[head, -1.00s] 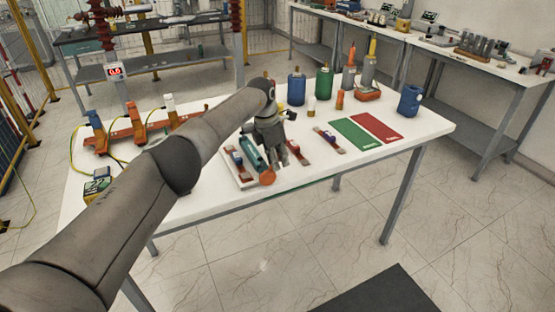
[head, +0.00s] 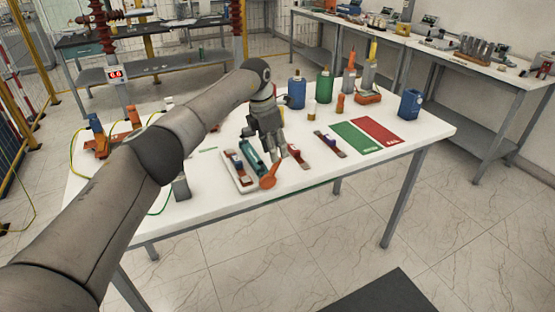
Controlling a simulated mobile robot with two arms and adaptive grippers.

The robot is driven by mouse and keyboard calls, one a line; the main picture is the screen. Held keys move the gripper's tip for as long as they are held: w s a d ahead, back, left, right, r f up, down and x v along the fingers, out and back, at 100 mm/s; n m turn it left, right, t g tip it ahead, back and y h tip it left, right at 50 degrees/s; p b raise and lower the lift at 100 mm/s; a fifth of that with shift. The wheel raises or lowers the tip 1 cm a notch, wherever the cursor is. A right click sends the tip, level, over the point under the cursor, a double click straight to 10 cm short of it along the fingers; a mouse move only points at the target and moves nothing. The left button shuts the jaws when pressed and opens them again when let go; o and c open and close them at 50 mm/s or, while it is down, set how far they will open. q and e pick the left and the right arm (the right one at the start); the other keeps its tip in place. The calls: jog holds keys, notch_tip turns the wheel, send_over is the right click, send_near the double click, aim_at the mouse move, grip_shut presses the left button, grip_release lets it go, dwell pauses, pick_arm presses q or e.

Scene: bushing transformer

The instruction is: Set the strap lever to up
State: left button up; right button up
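My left gripper (head: 273,148) hangs fingers down over the near part of the white table (head: 400,150). Its fingertips are close to a teal bar-shaped piece (head: 251,155) and an orange paddle-shaped piece (head: 268,180). The teal piece lies on a pale plate (head: 244,186), beside a small red and blue part (head: 236,164). I cannot tell which of these is the strap lever, or whether the gripper touches any of them. The finger gap is too small to judge. My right gripper is not in view.
Two red strips with small parts (head: 298,155) (head: 330,143) lie right of the gripper. Green (head: 355,136) and red (head: 378,130) mats lie farther right. Blue (head: 296,92) and green (head: 324,86) canisters stand behind. My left arm hides much of the table's left side.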

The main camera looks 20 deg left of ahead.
pick_arm(q)
jog(key=v, duration=0.6)
jog(key=shift+s, duration=0.1)
jog(key=shift+f, duration=0.1)
